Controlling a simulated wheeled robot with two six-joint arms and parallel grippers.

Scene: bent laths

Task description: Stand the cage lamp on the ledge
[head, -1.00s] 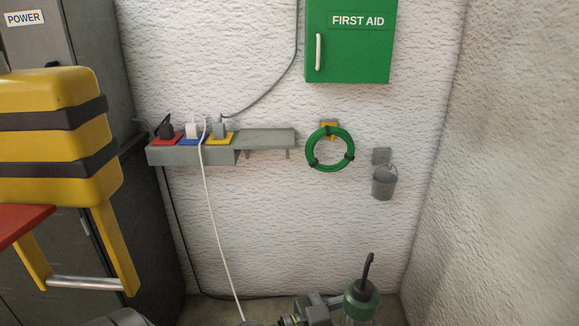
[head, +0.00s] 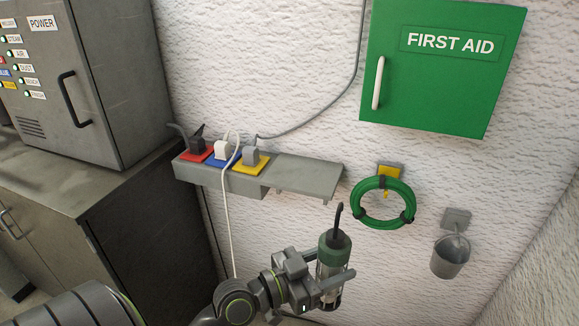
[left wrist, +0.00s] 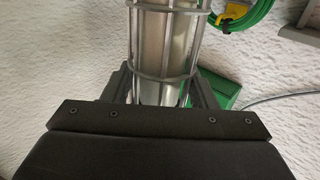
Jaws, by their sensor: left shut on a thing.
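The cage lamp (head: 334,252) has a green collar, a dark hook on top and a clear tube inside wire bars. My left gripper (head: 328,285) is shut around its caged part and holds it nearly upright, in front of the wall. In the left wrist view the wire cage (left wrist: 165,45) stands between the fingers (left wrist: 160,90). The ledge (head: 306,176) is the bare grey shelf right of the sockets on the wall, above and left of the lamp. The lamp is apart from it. My right gripper is not in view.
Left of the bare ledge, plugs with cords stand on red, blue and yellow (head: 250,166) plates. A coiled green hose (head: 360,220) and a small bucket (head: 449,258) hang at the right. A green first aid box (head: 440,75) is above. A grey cabinet (head: 85,75) stands left.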

